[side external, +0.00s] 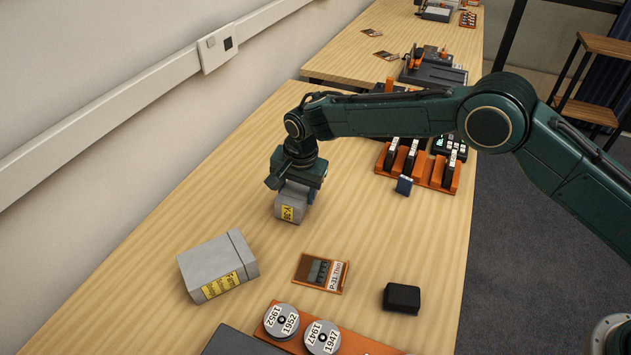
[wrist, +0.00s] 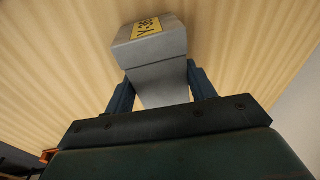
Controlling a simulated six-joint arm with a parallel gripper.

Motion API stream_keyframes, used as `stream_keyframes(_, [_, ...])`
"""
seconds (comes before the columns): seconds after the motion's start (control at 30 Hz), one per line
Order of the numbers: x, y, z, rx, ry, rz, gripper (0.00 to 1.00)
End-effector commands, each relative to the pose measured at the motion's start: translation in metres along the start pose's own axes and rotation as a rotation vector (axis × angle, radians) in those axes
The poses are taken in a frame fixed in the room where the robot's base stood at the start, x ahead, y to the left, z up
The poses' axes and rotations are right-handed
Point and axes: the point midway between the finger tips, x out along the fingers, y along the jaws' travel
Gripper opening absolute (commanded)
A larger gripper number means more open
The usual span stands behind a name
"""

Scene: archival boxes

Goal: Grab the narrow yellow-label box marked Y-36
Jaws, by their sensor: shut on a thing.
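The narrow grey box with the yellow label reading Y-36 (side external: 290,206) is upright under my gripper (side external: 297,185) near the middle of the table. In the wrist view the same box (wrist: 155,65) sits between the two fingers of my gripper (wrist: 157,88), its yellow label facing away from the palm. The fingers are shut on its sides. I cannot tell whether its bottom touches the table.
A wider grey box with a yellow label (side external: 217,266) lies to the front left. An orange-edged card (side external: 321,273), a small black block (side external: 402,298) and reels marked 1952 (side external: 281,321) and 1947 (side external: 322,337) are nearer. An orange rack (side external: 437,173) stands to the right.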

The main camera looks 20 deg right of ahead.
Motion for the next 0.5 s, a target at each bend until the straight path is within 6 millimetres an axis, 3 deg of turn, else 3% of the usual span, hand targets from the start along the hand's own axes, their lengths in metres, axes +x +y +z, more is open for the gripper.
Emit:
stream_keyframes(0.27, [-0.037,-0.006,-0.004,0.0,0.002,-0.006,0.16])
stream_keyframes(0.5, [-0.086,-0.013,-0.009,0.0,0.002,-0.007,0.16])
